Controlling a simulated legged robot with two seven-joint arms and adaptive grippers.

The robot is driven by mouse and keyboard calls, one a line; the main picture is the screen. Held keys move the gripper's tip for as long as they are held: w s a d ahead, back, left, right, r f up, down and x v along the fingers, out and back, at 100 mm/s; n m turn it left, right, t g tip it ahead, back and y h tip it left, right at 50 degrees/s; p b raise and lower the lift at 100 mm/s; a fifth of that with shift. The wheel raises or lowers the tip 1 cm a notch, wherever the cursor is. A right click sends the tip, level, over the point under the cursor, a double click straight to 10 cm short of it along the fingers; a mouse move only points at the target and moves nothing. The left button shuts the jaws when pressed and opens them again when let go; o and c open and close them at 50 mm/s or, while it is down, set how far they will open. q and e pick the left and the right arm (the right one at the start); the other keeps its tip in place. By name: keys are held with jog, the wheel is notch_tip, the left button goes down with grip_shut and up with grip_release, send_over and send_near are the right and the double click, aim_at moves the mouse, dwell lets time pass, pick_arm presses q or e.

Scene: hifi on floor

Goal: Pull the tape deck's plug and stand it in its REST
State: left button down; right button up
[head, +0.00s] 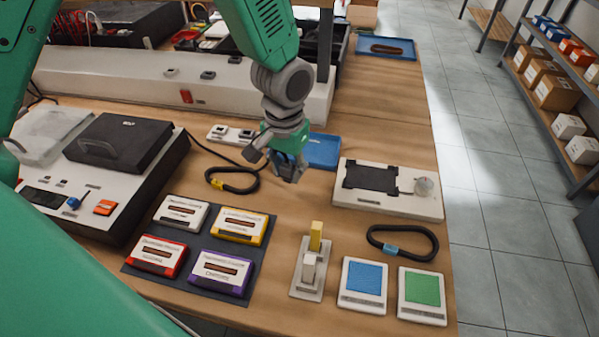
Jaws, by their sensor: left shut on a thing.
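My left gripper (289,170) hangs over the table just left of a small blue tray. Its fingers are closed together, pointing down, on what appears to be the plug, mostly hidden by the fingers. A thin black cable (213,152) runs from behind the white and black machine (60,227), probably the tape deck, toward the gripper; its end is hard to make out. A white socket strip (217,135) lies left of the gripper. A white base (304,287) with upright yellow and pale blocks stands nearer the front; no REST label is legible. My right gripper is out of view.
Several labelled cassettes (236,226) lie on a dark mat. A black loop with a yellow tag (217,184) lies left of the gripper. The small blue tray (323,151), a white turntable-like unit (345,200), another black loop (428,235) and blue and green pads (364,279) occupy the right.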

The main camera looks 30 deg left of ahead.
pick_arm(q)
jog(key=w+a+r+n+p, duration=0.1)
jog(key=w+a, duration=0.2)
jog(key=a, duration=0.3)
jog(key=w+a+r+n+p, duration=0.1)
jog(key=w+a, duration=0.2)
jog(key=a, duration=0.3)
jog(key=w+a+r+n+p, duration=0.1)
jog(key=w+a+r, duration=0.1)
jog(key=a, duration=0.4)
jog(key=shift+w+a, duration=0.4)
jog(key=shift+w, duration=0.35)
jog(key=shift+d+f+b, duration=0.25)
jog(key=shift+f+b, duration=0.95)
jog(key=shift+f, duration=0.05)
jog(key=shift+f+b, duration=0.7)
jog(key=shift+a+f+b, duration=0.2)
jog(key=shift+f+b, duration=0.1)
jog(key=shift+f, duration=0.05)
jog(key=shift+d+r, duration=0.1)
jog(key=shift+d, duration=0.05)
